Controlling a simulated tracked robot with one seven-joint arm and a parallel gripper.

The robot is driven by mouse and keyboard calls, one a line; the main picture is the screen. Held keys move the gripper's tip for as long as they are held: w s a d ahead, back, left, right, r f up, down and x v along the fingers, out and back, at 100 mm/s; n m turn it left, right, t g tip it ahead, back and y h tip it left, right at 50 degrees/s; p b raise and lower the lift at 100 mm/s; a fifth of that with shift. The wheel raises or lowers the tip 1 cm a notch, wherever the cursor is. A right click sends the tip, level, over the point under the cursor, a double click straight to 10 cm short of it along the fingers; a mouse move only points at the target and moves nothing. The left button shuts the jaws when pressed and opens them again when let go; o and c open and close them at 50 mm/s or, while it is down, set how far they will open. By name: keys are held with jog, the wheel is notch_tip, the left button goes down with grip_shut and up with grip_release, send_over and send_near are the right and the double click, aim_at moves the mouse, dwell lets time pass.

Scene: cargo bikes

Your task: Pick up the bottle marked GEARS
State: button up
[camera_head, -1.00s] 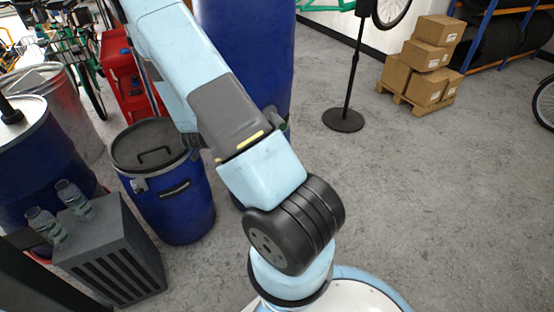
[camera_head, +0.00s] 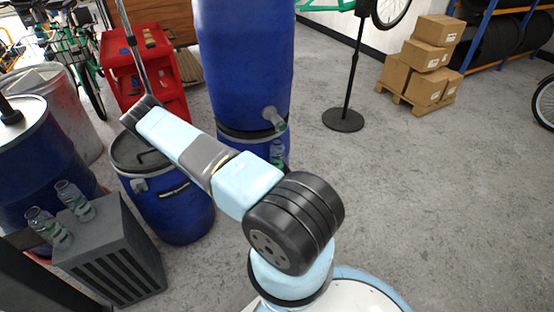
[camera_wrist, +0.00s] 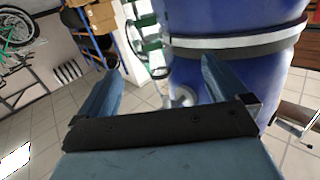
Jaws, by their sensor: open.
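Two small clear bottles stand on a dark grey slatted box at the left of the head view: a front one (camera_head: 49,227) and a rear one (camera_head: 74,200). The lettering on all three is too small to read. My gripper (camera_wrist: 162,72) is open in the wrist view, with nothing between its two blue fingers. I make out no bottle clearly there. My gripper is not visible in the head view.
The slatted box (camera_head: 120,265) stands before a lidded blue drum (camera_head: 175,212). The tall blue barrel (camera_head: 243,70) has a tap and fills much of the wrist view (camera_wrist: 225,70). A red cart (camera_head: 125,75) is behind. Stacked cartons (camera_head: 425,55) are far right.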

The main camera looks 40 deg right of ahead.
aim_at(274, 158)
jog(key=x, duration=0.5)
jog(key=s+x, duration=0.1)
jog(key=x, duration=0.2)
jog(key=shift+w+d+f, duration=0.1)
jog(key=shift+d, duration=0.35)
jog(key=shift+x, duration=2.6)
jog(key=shift+f, duration=0.1)
jog(key=shift+c, duration=0.2)
jog(key=c, duration=1.2)
